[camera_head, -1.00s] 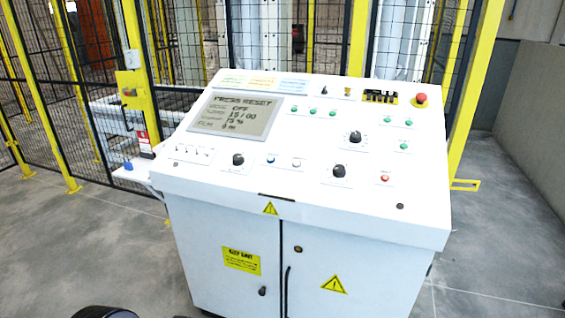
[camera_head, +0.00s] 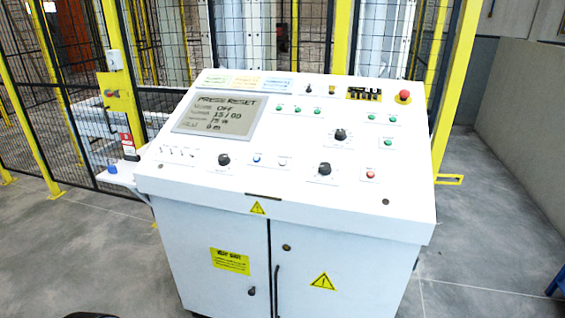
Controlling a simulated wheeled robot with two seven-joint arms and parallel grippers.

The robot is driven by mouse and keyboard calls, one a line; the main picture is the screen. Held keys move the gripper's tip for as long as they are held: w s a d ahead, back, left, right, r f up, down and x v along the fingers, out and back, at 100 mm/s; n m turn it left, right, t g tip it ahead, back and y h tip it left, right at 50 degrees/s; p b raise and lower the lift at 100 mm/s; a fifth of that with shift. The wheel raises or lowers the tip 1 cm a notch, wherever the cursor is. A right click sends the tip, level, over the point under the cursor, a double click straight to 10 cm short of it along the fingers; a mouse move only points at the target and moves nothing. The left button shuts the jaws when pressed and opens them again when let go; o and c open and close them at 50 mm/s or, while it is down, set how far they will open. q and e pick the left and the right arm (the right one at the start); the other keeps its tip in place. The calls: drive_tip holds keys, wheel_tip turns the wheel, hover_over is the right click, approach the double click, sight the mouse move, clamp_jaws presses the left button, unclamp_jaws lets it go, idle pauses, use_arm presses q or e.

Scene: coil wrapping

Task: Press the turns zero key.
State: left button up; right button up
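The white control console (camera_head: 300,190) stands in front of me. Its grey screen (camera_head: 214,115) reads "PRESS RESET", with "OFF", "15 / 00" and smaller lines below. The sloped panel carries a blue button (camera_head: 257,157), a pale button (camera_head: 283,160), a red button (camera_head: 370,174), several green buttons (camera_head: 299,109), black knobs (camera_head: 325,169) and a red mushroom button (camera_head: 403,96). The key labels are too small to read, so I cannot tell which one is the turns zero key.
A yellow-framed black mesh fence (camera_head: 350,50) runs behind the console. A small side shelf with a blue button (camera_head: 112,169) sticks out at the console's left. A blue object (camera_head: 557,281) shows at the right edge.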

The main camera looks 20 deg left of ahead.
use_arm(q)
clamp_jaws()
idle(1.4)
